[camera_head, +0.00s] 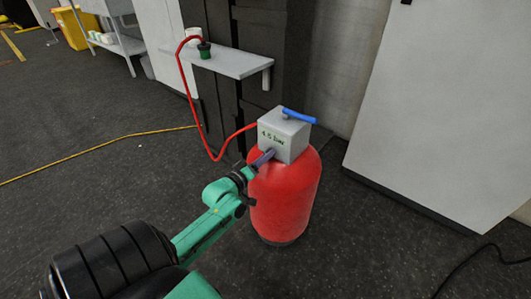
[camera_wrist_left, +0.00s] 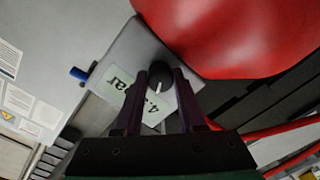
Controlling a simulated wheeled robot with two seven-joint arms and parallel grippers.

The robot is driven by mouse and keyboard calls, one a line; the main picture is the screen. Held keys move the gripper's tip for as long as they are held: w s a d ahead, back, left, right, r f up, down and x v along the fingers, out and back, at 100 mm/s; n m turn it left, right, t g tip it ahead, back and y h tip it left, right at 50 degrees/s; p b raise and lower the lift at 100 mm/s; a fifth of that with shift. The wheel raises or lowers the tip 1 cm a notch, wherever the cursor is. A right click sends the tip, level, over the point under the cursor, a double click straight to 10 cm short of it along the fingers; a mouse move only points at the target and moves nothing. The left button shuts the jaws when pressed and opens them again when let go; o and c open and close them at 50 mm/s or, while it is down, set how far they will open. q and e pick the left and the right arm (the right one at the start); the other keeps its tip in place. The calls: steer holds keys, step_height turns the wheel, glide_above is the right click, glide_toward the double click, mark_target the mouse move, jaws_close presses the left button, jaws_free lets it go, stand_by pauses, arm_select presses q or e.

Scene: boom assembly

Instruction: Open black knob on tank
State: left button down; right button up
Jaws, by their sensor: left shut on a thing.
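The red tank (camera_head: 285,200) stands upright on the floor, with a grey box (camera_head: 286,135) on top marked with a bar label. In the left wrist view the black knob (camera_wrist_left: 160,80), with a white mark line, sits on the face of the grey box (camera_wrist_left: 150,48). My left gripper (camera_head: 268,157) reaches the front face of the box. In the left wrist view its two dark fingers (camera_wrist_left: 160,76) stand on either side of the knob, shut on it. In the head view the fingers hide the knob. My right gripper is in neither view.
A blue lever (camera_head: 299,116) lies across the box top. A red hose (camera_head: 187,95) runs from the box to a green-and-black fitting (camera_head: 204,50) on the grey shelf (camera_head: 230,63). A white panel (camera_head: 440,110) stands to the right. The floor at left is mostly clear, with a yellow line.

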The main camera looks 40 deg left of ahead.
arm_select(q)
steer(key=m+p, duration=0.3)
steer(key=m, duration=0.3)
steer(key=shift+d, duration=0.1)
steer(key=m+p, duration=0.1)
steer(key=m, duration=0.1)
steer(key=shift+f+m, duration=0.1)
steer(key=shift+m, duration=0.2)
steer(key=shift+m+p, duration=0.4)
steer(key=shift+m, duration=0.8)
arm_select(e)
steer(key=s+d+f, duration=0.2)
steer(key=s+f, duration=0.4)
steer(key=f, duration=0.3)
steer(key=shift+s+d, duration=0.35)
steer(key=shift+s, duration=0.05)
arm_select(q)
steer(key=c, duration=0.5)
jaws_free()
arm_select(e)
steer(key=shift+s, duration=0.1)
